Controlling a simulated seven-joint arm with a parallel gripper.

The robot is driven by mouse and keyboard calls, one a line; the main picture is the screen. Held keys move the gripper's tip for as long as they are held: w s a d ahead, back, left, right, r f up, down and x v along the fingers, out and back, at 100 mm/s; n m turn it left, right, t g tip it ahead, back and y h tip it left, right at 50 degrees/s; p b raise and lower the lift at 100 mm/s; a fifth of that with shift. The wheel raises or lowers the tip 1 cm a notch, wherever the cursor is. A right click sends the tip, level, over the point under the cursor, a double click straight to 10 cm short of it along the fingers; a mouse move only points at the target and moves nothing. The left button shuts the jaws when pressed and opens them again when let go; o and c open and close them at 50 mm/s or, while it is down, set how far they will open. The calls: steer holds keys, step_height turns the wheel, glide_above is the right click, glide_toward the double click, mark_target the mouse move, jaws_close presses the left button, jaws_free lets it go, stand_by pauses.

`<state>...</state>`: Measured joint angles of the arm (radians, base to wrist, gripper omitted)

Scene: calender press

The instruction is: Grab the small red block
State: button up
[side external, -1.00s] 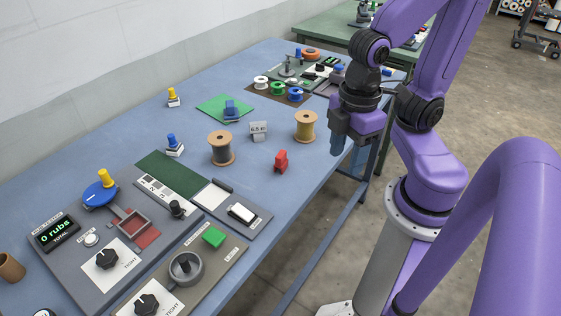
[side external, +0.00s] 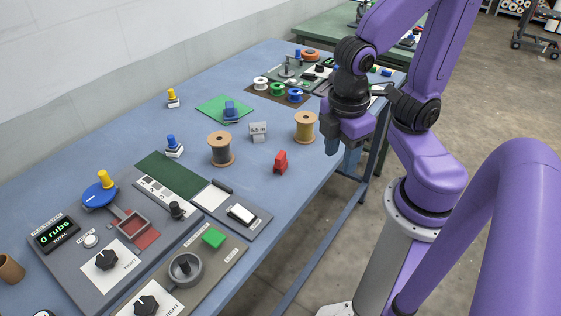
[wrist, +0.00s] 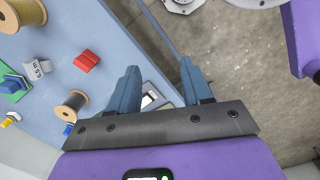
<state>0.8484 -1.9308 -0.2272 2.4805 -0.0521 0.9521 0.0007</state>
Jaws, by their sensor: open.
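The small red block (side external: 280,161) stands on the blue table near its front edge, right of the middle. In the wrist view the red block (wrist: 87,61) lies left of my fingers, apart from them. My gripper (side external: 333,146) is right of the block in the side view, above the table's front edge. The wrist view shows my gripper (wrist: 160,85) with its two blue fingers apart and nothing between them.
Two thread spools, one brown (side external: 221,149) and one yellow (side external: 305,127), and a small 6.5 m sign (side external: 258,132) stand near the block. A control panel (side external: 226,265) fills the table's near left. The table (side external: 270,205) is clear just before the block.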

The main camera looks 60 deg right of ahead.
steer(key=w+d+f+n+h, duration=0.2)
steer(key=w+d+f+h, duration=0.2)
steer(key=w+h, duration=0.55)
steer(key=n+t+h, duration=0.3)
steer(key=n+h, duration=0.2)
steer(key=h, duration=0.2)
glide_above(278, 159)
step_height(278, 159, down, 4)
steer(key=shift+a+f+h, duration=0.15)
steer(key=shift+a+f, duration=0.05)
steer(key=shift+f, duration=0.6)
steer(key=shift+a+f+h, duration=0.1)
steer(key=shift+a+f, duration=0.05)
steer(key=shift+f, duration=0.6)
step_height(278, 159, down, 3)
steer(key=shift+f, duration=0.2)
steer(key=shift+w+d+f, duration=0.1)
steer(key=shift+d, duration=0.45)
steer(key=shift+w+d+f, duration=0.1)
steer(key=shift+d, duration=0.4)
steer(key=shift+w+d, duration=0.1)
steer(key=shift+d, duration=0.35)
jaws_close()
